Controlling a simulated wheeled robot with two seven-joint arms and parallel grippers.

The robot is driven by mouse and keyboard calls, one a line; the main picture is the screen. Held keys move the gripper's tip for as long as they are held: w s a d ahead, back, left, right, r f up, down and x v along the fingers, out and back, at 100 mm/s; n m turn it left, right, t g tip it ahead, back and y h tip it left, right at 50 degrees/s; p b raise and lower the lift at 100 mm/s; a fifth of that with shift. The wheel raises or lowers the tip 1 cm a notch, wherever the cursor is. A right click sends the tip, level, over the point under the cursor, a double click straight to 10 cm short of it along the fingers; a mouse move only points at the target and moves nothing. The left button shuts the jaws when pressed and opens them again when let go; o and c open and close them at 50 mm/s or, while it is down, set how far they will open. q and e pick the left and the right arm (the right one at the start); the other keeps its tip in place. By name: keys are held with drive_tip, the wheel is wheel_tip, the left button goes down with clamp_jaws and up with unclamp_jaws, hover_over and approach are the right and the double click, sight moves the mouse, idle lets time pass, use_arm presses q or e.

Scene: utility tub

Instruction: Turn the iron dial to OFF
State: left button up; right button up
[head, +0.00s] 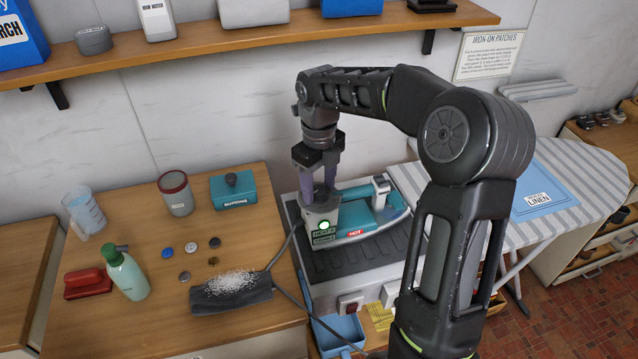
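The teal and grey iron (357,217) rests on a dark ribbed pad on the white cabinet. Its grey end carries a lit green light and a small green display whose text I cannot read for sure. A red HOT label (356,233) shows on its side. My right gripper (319,188) points down over this grey end, its two purple fingers apart around the iron dial. The dial is mostly hidden between the fingers, so its setting cannot be read. I cannot tell whether the fingers press on it. My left gripper is not in view.
A grey cord runs from the iron across the wooden table. A dark cloth (231,293) with white grains, a green bottle (126,273), buttons and a teal BUTTONS box (233,189) lie left. A striped ironing board (580,178) stands right. A shelf (250,41) hangs above.

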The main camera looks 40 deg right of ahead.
clamp_jaws()
idle(0.3)
